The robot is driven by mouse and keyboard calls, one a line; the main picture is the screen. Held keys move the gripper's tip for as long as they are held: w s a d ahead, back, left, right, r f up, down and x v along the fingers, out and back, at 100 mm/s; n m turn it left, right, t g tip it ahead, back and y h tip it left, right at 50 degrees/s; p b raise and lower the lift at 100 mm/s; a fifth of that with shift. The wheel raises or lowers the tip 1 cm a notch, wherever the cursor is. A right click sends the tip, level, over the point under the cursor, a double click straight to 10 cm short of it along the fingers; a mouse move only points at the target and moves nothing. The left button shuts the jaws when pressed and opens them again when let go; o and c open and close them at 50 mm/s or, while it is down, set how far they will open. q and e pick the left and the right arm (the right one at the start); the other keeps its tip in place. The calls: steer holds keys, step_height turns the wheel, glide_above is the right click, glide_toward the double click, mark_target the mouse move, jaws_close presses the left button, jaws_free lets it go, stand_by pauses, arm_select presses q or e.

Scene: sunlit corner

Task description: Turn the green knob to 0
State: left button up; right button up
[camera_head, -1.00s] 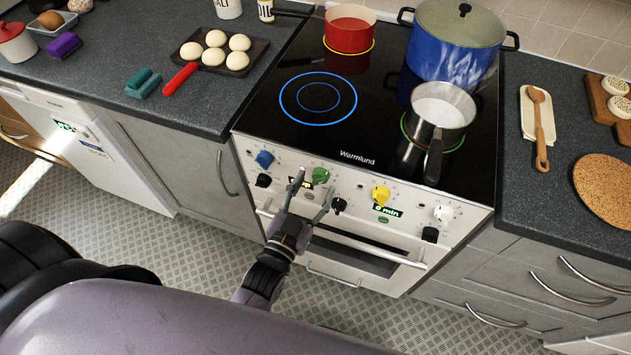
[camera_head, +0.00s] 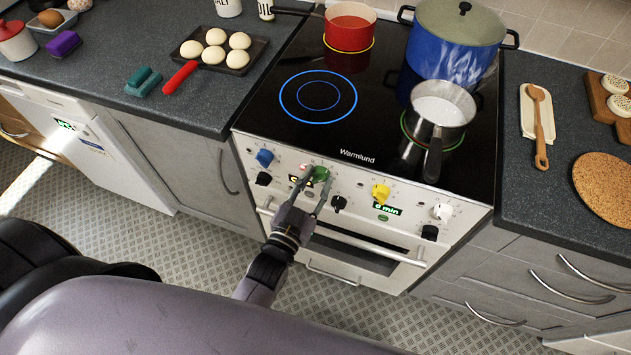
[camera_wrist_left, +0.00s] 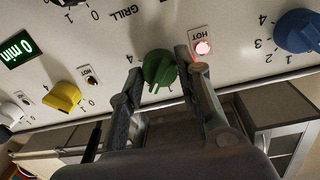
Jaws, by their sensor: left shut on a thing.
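The green knob (camera_head: 321,173) is on the stove's front panel, between the blue knob (camera_head: 265,158) and the yellow knob (camera_head: 381,193). My left gripper (camera_head: 316,181) is at the panel with one finger on each side of the green knob. In the left wrist view the green knob (camera_wrist_left: 158,67) sits between the two fingertips, which are shut on it. A printed 4 shows beside the knob there. My right gripper is not in view.
A lit HOT lamp (camera_wrist_left: 203,47) is close to one finger. Below the panel is the oven handle (camera_head: 345,237). On the hob stand a red pot (camera_head: 350,30), a blue pot (camera_head: 452,45) and a steaming saucepan (camera_head: 441,108) whose handle points forward. The front-left burner (camera_head: 318,97) is bare.

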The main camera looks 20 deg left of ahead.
arm_select(q)
steer(key=c, duration=0.3)
steer(key=shift+n, duration=0.3)
steer(key=n+p, duration=0.1)
steer(key=n, duration=0.5)
steer(key=shift+n+p, duration=0.35)
steer(key=shift+n, duration=0.05)
steer(key=n, duration=0.3)
steer(key=shift+f+n+t+y, duration=0.1)
steer(key=shift+n+t+y, duration=0.2)
steer(key=shift+n, duration=0.1)
steer(key=n, duration=0.5)
steer(key=shift+b, duration=0.3)
steer(key=shift+n, duration=0.3)
